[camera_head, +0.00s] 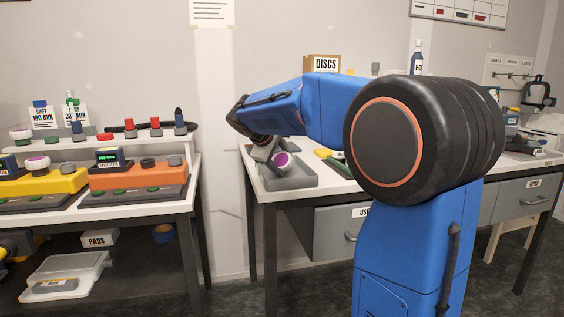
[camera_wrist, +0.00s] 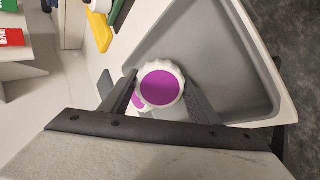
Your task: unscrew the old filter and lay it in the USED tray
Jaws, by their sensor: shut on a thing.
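My gripper (camera_wrist: 162,78) is shut on a round filter with a ribbed white rim and a purple face (camera_wrist: 163,88), one finger on each side. A second purple patch (camera_wrist: 137,99) shows partly behind it in the wrist view; I cannot tell what it belongs to. The held filter is at the corner of a grey tray (camera_wrist: 225,45); whether it touches the tray is unclear. In the head view my gripper (camera_head: 262,142) is over the left end of the right bench, and a white and purple round piece (camera_head: 283,160) shows just below it, above the grey tray (camera_head: 290,181).
A yellow item (camera_head: 323,153) and a green one lie right of the tray. A DISCS box (camera_head: 322,64) stands behind my arm. The left bench holds orange (camera_head: 138,176) and yellow units with several knobs. A floor gap separates the benches. My arm hides much of the right bench.

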